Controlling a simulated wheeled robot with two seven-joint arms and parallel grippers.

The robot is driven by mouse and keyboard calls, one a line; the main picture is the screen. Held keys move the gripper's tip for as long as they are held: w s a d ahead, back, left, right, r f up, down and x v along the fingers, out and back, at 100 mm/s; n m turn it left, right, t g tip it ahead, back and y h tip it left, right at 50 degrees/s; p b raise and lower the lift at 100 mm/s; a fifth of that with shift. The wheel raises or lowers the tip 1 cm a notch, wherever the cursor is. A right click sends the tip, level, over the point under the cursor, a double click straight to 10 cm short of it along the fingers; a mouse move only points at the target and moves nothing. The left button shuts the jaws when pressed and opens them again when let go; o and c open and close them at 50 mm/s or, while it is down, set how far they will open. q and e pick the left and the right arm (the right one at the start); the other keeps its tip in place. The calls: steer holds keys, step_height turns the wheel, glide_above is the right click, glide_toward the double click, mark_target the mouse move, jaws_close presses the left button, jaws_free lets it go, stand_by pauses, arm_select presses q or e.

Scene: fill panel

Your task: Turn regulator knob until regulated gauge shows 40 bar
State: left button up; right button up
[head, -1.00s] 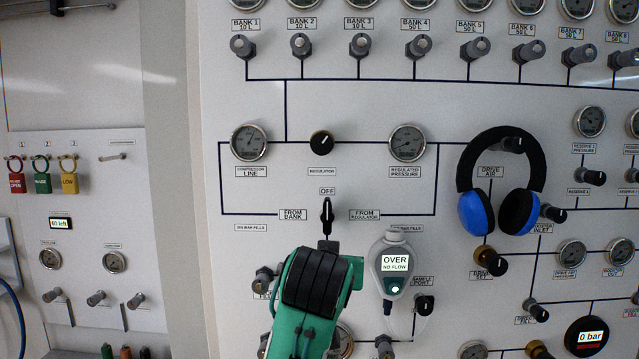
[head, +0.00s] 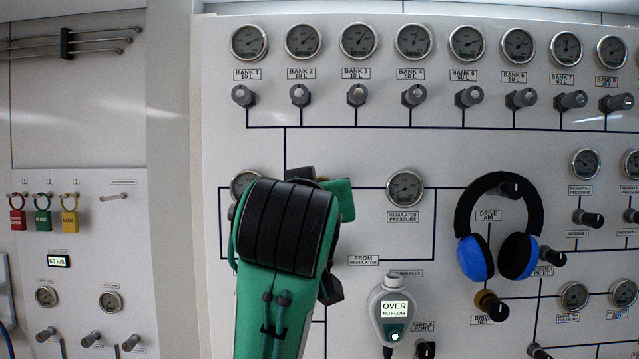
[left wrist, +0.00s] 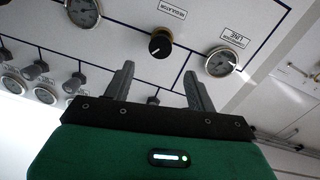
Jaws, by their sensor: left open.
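The regulator knob (left wrist: 160,43) is a round black knob with a white pointer line, beside its label in the left wrist view. My left gripper (left wrist: 158,82) is open and empty. Its two fingers point toward the panel, with the knob showing beyond the gap between them and apart from both. In the head view my left arm hides the knob. The regulated pressure gauge (head: 405,188) is just right of my arm; it also shows in the left wrist view (left wrist: 84,11), cut by the top edge. Its reading is too small to tell. My right gripper is out of view.
The compressor line gauge (head: 243,186) is partly behind my arm. A row of bank valves (head: 357,95) runs above. Blue and black headphones (head: 466,213) hang to the right. A grey meter (head: 392,288) reading OVER is below. The panel around the regulated gauge is clear.

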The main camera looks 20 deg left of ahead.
arm_select(q)
steer(key=p+x, duration=0.3)
steer(key=x, duration=0.6)
steer(key=shift+w+p, duration=0.25)
steer(key=shift+p, duration=0.15)
steer(key=shift+c, duration=0.5)
steer(key=c, duration=0.9)
steer(key=shift+m, duration=0.7)
steer(key=o, duration=1)
